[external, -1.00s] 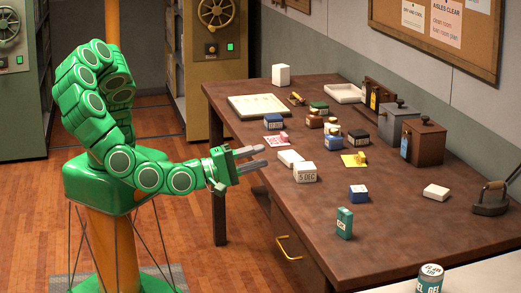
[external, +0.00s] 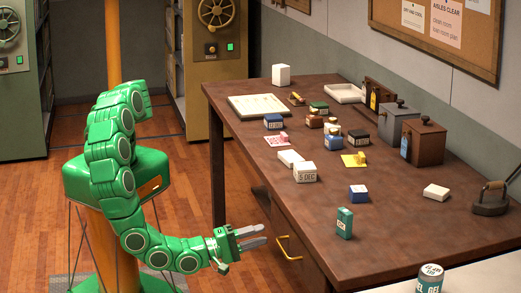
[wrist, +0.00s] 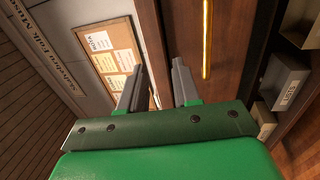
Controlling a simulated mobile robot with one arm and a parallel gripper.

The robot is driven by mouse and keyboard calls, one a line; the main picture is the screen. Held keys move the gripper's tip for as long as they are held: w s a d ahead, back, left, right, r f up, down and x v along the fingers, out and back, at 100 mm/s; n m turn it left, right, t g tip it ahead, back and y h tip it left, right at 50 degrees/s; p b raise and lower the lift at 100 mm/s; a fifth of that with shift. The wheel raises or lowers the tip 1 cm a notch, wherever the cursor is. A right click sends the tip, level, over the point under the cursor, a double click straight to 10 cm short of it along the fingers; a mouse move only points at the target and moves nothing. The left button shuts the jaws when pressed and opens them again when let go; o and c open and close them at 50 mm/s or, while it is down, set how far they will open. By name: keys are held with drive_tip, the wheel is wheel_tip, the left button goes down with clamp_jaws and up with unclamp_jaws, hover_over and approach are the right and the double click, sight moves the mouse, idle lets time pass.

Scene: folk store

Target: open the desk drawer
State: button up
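The desk drawer (external: 300,262) is a brown wooden front below the desk top, and it looks shut. Its brass bar handle (external: 285,249) shows in the external view and as an upright gold bar in the wrist view (wrist: 207,40). My gripper (external: 265,237) is in front of the desk, just left of the handle in the external view. Its two grey fingers are apart with nothing between them. In the wrist view the handle lies to the right of my gripper (wrist: 158,82), outside the fingers.
The desk top (external: 400,225) overhangs the drawer front and carries several small boxes and bottles. A green box (external: 344,223) stands near its front edge. A desk leg (external: 217,180) stands at the far left.

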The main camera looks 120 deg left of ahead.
sight(282, 247)
wheel_tip(282, 247, down, 7)
drive_tip(key=shift+x, duration=3.95)
drive_tip(key=shift+r, duration=0.2)
drive_tip(key=shift+c, duration=0.5)
clamp_jaws()
